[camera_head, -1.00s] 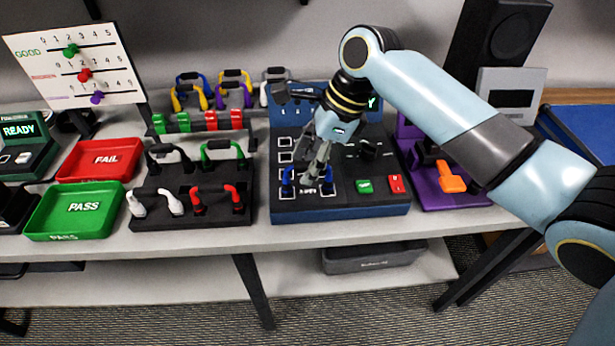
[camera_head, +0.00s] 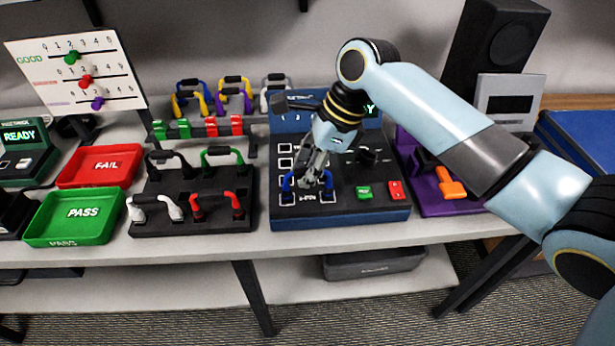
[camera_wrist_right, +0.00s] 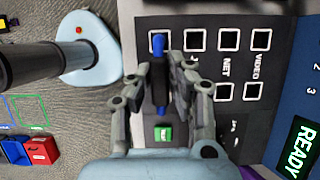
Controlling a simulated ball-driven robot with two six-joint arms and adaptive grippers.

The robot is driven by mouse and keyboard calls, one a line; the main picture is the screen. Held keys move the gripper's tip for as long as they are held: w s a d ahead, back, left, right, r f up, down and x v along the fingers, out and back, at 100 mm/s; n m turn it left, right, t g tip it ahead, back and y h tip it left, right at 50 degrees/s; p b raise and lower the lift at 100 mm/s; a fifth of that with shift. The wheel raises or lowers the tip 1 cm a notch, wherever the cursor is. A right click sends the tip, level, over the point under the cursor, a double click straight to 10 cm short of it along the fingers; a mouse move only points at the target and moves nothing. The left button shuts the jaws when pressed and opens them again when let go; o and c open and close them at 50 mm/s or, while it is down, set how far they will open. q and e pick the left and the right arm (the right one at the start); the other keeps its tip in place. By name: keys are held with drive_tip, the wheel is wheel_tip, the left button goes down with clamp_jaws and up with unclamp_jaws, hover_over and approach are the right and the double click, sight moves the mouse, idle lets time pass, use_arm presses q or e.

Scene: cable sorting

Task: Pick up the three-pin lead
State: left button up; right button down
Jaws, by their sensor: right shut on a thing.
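A blue lead (camera_head: 328,181) with a dark middle grip stands across sockets at the front left of the dark blue test panel (camera_head: 345,211). Its pins are hidden, so I cannot count them. My right gripper (camera_head: 308,182) is down at its middle, shut on it. The right wrist view shows the fingers (camera_wrist_right: 161,78) on both sides of the dark grip, with the blue ends (camera_wrist_right: 158,44) showing beyond them. The lead looks still seated at the panel. My left gripper is not in view.
A black rack (camera_head: 190,226) left of the panel holds black, green, white and red leads. Green PASS (camera_head: 50,240) and red FAIL (camera_head: 68,181) trays lie further left. Yellow, purple and white leads stand behind. A purple stand (camera_head: 430,205) with an orange part is at the right.

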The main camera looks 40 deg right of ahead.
drive_tip(key=shift+r, duration=0.15)
drive_tip(key=r, duration=0.4)
drive_tip(key=shift+d, duration=0.2)
drive_tip(key=s+d+r+p, duration=0.6)
drive_tip(key=s+d+r, duration=0.2)
drive_tip(key=r, duration=0.1)
drive_tip(key=shift+r, duration=0.4)
drive_tip(key=shift+w+d, duration=0.15)
